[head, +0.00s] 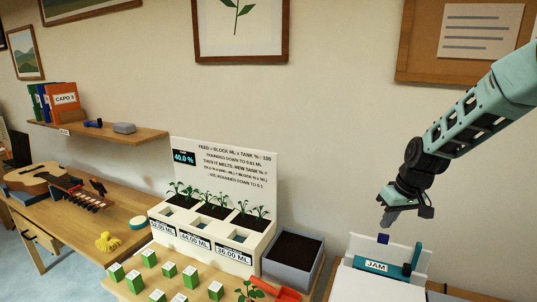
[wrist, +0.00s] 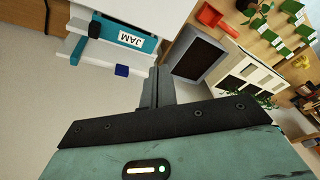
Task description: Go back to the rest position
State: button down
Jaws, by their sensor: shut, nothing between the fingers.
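My arm reaches in from the right side of the head view. My gripper (head: 388,222) points down, with its fingers shut and empty. It is above and slightly left of the white unit with the teal JAM block (head: 376,266). A small dark blue cube (head: 383,239) shows just below the fingertips in the head view; it is apart from the fingers in the wrist view (wrist: 122,71). The shut fingers (wrist: 160,75) also show in the wrist view, and the JAM block (wrist: 135,40) lies to their upper left.
A white planter (head: 210,240) with seedlings and volume labels stands left of the JAM unit. A grey soil bin (head: 291,258), a red scoop (head: 288,294) and several green-and-white blocks (head: 190,276) are nearby. A guitar (head: 45,180) lies on the left bench. The wall space above is open.

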jog(key=s+a+r+n+g+b, duration=0.2)
jog(key=s+a+r+n, duration=0.15)
jog(key=s+a, duration=1.45)
jog(key=s+n+h+b, duration=0.1)
jog(key=s, duration=1.8)
jog(key=shift+a+f, duration=0.25)
jog(key=shift+f, duration=0.15)
jog(key=shift+n, duration=0.25)
